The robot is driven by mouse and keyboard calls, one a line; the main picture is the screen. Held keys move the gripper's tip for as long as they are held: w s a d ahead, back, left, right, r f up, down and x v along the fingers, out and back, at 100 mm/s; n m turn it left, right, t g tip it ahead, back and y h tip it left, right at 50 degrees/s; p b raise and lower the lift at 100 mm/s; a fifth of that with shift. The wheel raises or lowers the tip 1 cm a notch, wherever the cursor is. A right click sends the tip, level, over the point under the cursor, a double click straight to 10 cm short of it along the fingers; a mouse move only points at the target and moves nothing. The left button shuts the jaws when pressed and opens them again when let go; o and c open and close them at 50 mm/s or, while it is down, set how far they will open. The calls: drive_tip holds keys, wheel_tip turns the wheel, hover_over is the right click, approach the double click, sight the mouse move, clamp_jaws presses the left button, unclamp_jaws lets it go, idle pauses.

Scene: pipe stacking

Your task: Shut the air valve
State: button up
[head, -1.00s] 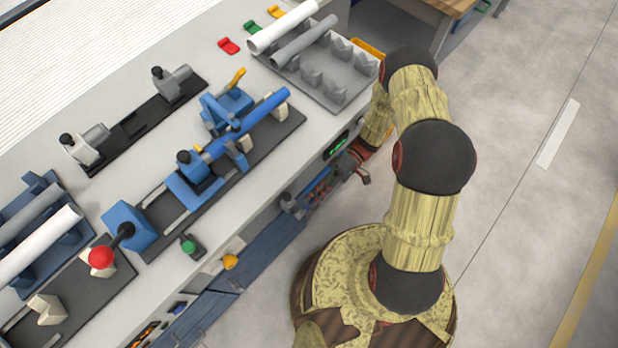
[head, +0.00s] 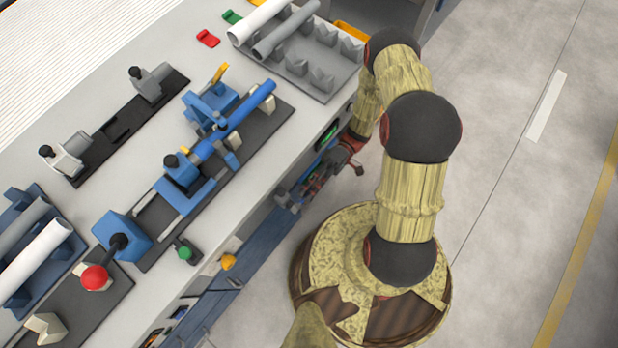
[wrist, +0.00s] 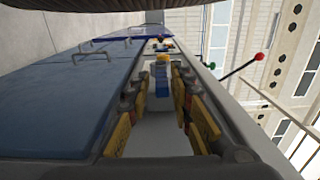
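My gripper (head: 308,188) hangs low beside the front face of the bench, its fingers pointing along it toward the lower left. In the wrist view my gripper (wrist: 160,108) is open, with a wide empty gap between its fingers. A small blue fitting with a yellow top (wrist: 162,76) shows ahead of this gap, apart from the fingers. A yellow knob (head: 228,262) sticks out from the bench front, below the green button (head: 185,252). I cannot tell for sure which part is the air valve, and its handle position is too small to read.
The bench (head: 250,190) runs close beside my arm. A red-ball lever (head: 94,277) stands on it; it also shows in the wrist view (wrist: 258,57). A pipe rack (head: 335,85) is at the far end. Blue drawer fronts (wrist: 65,95) lie close to my gripper. The floor at right is clear.

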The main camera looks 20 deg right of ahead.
drive_tip(key=shift+o, duration=0.7)
drive_tip(key=shift+w+d, duration=0.1)
drive_tip(key=shift+w+d, duration=0.2)
drive_tip(key=shift+d, duration=0.05)
drive_tip(key=v, duration=1.1)
drive_tip(key=shift+d, duration=0.1)
